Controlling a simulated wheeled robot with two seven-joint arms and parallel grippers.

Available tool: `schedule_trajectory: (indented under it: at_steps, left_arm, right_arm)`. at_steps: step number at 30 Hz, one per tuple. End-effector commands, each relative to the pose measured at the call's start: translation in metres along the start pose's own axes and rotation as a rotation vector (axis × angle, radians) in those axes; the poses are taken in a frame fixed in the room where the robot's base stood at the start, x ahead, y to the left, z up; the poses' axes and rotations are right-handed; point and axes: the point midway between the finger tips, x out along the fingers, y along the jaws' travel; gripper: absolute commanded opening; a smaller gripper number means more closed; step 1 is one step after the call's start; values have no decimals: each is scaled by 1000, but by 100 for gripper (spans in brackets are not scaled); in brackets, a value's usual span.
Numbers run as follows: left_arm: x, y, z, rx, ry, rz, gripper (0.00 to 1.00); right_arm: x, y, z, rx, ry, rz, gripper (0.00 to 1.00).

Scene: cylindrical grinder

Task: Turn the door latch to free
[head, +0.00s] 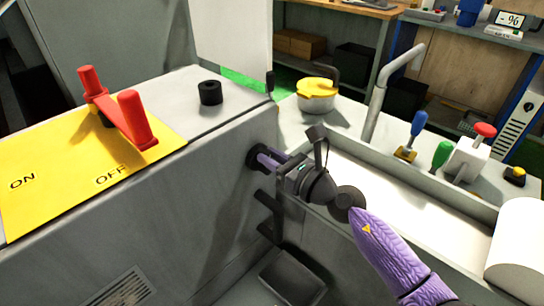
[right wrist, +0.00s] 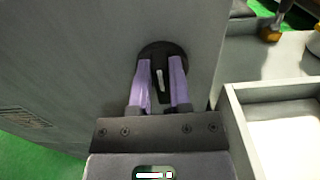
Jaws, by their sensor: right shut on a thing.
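The door latch (right wrist: 162,50) is a round black base with a dark turning grip and a pale mark, set in the grey side wall of the machine. In the head view the latch (head: 255,158) sits on that wall, left of my right gripper (head: 266,160). The purple fingers of my right gripper (right wrist: 161,85) lie on both sides of the grip and are shut on it. Part of the latch is hidden by the fingers in the head view. My left gripper is not in view.
A red lever (head: 118,110) stands on a yellow ON/OFF plate (head: 50,180) on the machine top, with a black knob (head: 210,92) behind it. A dark bin (head: 292,278) sits below my right wrist. A grey trough (head: 400,190) and colored handles (head: 417,124) lie to the right.

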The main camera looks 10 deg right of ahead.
Motion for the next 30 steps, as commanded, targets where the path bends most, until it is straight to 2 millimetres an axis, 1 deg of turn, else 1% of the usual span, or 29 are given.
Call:
schedule_trajectory:
  at_steps: [5, 11, 19, 30]
  left_arm:
    - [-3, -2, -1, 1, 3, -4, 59]
    - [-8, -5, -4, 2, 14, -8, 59]
    - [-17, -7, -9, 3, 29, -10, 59]
    - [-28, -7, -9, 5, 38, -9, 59]
  right_arm:
    - [0, -1, 1, 50, 1, -1, 0]
    - [0, -4, 1, 181, 1, -1, 0]
    - [0, -10, 0, 433, -1, -1, 0]
    - [0, -16, -5, 785, -1, -1, 0]
